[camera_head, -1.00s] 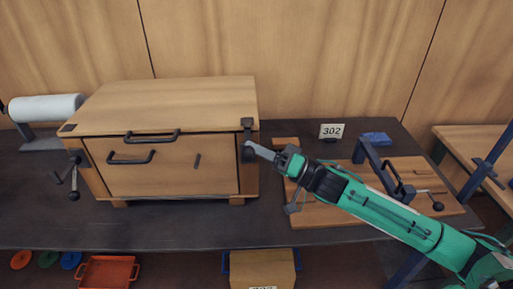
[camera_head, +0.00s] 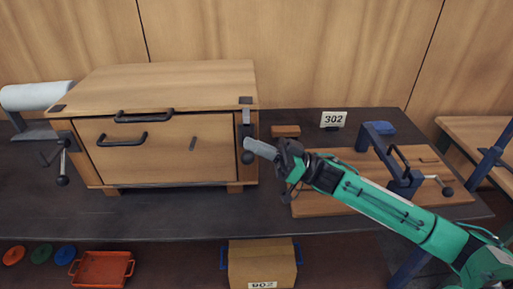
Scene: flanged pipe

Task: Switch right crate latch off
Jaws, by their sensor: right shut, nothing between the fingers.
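The wooden crate (camera_head: 165,85) stands on the dark bench with its front facing me. The right crate latch (camera_head: 246,128) is a dark metal piece on the crate's right front post. Its round black knob (camera_head: 248,157) shows low on the post, just below my fingertips. My right gripper (camera_head: 262,149) is shut and empty, its grey fingers reaching left to the latch. I cannot tell whether they touch it. The left crate latch (camera_head: 63,165) has its lever and ball knob hanging down at the crate's left side. My left gripper is not in view.
A wooden board with a blue clamp frame (camera_head: 378,145) lies right of the crate, under my right arm. A white roll (camera_head: 38,96) is at left. A red tray (camera_head: 102,269) and box (camera_head: 262,264) sit below.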

